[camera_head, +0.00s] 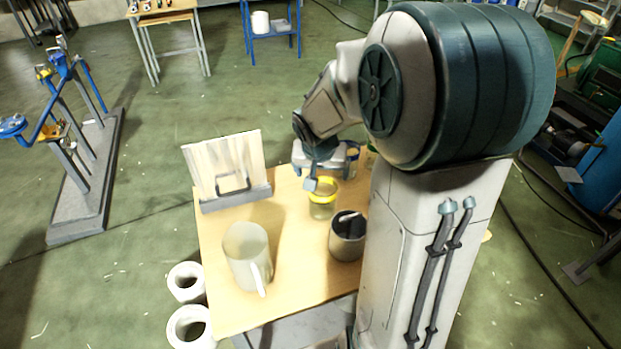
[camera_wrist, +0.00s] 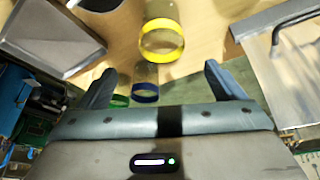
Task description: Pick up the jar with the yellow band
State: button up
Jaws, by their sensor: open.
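The jar with the yellow band (camera_head: 323,204) stands upright on the wooden table. It is clear, with the yellow band around its top. In the wrist view the yellow-banded jar (camera_wrist: 162,40) lies just ahead of the gap between my fingers, roughly centred. My gripper (camera_head: 328,176) is open and empty, over the table's far part, close to the jar and apart from it. In the wrist view both fingers of my gripper (camera_wrist: 160,70) are spread wide. A jar with a blue band (camera_wrist: 145,92) and one with a green band (camera_wrist: 119,100) show between the fingers, nearer the left one.
A large pale jug (camera_head: 247,255) is on the table's near left. An upright board in a grey holder (camera_head: 228,168) stands at the far left edge. Bare tabletop (camera_head: 290,270) lies between jug and cup.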

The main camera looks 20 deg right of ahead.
jog(key=w, duration=0.1)
jog(key=b, duration=0.2)
send_near(323, 190)
jog(key=f, duration=0.5)
jog(key=shift+w+d+f, duration=0.1)
jog(key=shift+d+f, duration=0.15)
jog(key=shift+f, duration=0.1)
jog(key=c, duration=1.1)
